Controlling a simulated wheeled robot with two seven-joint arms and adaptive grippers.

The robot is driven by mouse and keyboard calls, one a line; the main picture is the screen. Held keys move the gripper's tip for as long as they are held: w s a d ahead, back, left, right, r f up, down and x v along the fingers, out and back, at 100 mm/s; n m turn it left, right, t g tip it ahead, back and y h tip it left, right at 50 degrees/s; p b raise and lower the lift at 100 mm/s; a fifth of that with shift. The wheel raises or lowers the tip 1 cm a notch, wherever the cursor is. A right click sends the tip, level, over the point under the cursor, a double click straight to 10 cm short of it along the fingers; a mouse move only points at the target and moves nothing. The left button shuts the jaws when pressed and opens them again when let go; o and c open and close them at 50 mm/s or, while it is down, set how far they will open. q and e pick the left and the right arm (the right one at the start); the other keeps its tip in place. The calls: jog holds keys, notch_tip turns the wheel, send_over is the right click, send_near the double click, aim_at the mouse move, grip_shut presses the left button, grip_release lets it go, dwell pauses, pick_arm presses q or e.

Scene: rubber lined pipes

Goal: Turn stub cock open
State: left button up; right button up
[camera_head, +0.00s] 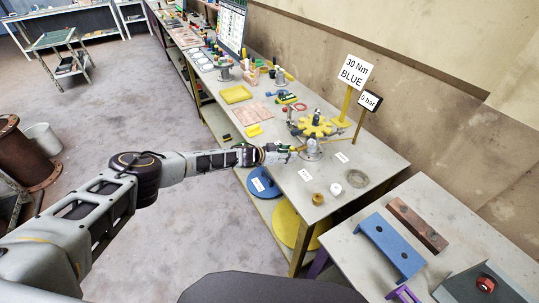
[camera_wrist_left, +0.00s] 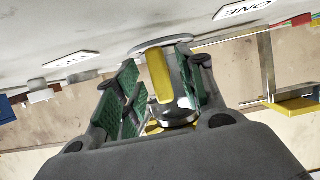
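The stub cock (camera_head: 312,149) stands on the workbench as a grey metal fitting on a round base. In the left wrist view its metal body (camera_wrist_left: 178,112) and yellow lever (camera_wrist_left: 160,76) show between my fingers. My left gripper (camera_head: 291,151) reaches it from the left in the head view. In the left wrist view the green-padded fingers (camera_wrist_left: 160,88) stand apart on either side of the lever. A gap shows on the left of the lever; whether the right finger touches cannot be told. My right gripper is out of view.
A yellow toothed wheel (camera_head: 314,125) stands just behind the cock, with a "30 Nm BLUE" sign (camera_head: 354,72) and a "0 bar" sign (camera_head: 370,101) behind it. A brass piece (camera_head: 317,199), a white ring (camera_head: 336,189) and a grey ring (camera_head: 357,178) lie in front.

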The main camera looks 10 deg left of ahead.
pick_arm(q)
jog(key=v, duration=1.1)
dwell(0.6)
jog(key=shift+s+a+f, duration=0.1)
dwell(0.6)
